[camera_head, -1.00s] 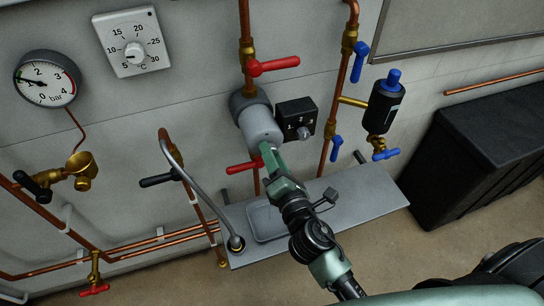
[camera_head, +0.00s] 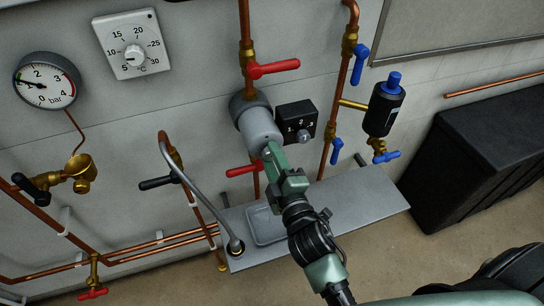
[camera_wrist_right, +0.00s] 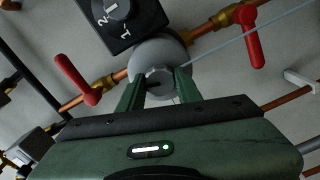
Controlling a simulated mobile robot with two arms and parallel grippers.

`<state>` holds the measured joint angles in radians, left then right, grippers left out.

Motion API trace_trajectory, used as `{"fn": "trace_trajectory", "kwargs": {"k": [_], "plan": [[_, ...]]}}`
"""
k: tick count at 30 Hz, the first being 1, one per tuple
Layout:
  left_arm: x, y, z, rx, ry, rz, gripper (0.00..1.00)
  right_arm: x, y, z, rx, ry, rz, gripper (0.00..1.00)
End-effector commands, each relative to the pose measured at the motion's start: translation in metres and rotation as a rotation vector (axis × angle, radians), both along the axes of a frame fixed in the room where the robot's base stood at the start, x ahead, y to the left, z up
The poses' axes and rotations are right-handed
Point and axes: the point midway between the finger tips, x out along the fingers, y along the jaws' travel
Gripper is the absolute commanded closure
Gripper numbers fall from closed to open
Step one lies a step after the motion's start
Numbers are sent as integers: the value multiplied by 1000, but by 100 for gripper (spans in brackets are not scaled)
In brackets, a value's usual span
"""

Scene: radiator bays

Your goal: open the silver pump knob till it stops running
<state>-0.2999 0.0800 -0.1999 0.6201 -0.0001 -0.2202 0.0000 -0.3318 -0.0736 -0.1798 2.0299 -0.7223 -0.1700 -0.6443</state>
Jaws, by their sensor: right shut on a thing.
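The grey round pump (camera_head: 260,127) sits on the copper pipe between two red-handled valves. Its silver knob (camera_wrist_right: 157,81) is on its front face, with a dark slot mark, and shows between my fingers in the right wrist view. My right gripper (camera_head: 267,152) reaches up to the pump's front; in the right wrist view its green fingers (camera_wrist_right: 159,92) are shut on the knob from both sides. In the head view the fingers mostly hide the knob. My left gripper is in neither view.
A black box with a numbered dial (camera_head: 297,122) is attached beside the pump. Red levers (camera_head: 274,68) (camera_head: 243,170) stand above and below it. A grey drip tray (camera_head: 375,205) lies below. A pressure gauge (camera_head: 46,80) hangs at left, a black bin (camera_head: 480,160) stands at right.

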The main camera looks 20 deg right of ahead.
Motion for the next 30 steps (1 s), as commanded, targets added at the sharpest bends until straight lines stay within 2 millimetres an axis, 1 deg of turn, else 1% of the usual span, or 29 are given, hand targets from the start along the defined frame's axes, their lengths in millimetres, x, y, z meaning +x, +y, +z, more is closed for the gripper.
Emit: {"fn": "trace_trajectory", "kwargs": {"k": [6,16,21,30], "plan": [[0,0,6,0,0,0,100,0,0,0,204,11,-2,100],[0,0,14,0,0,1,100,0,0,0,454,19,-2,100],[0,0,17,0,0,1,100,0,0,-1,536,21,-2,100],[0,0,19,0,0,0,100,0,0,-1,600,24,-2,100]]}}
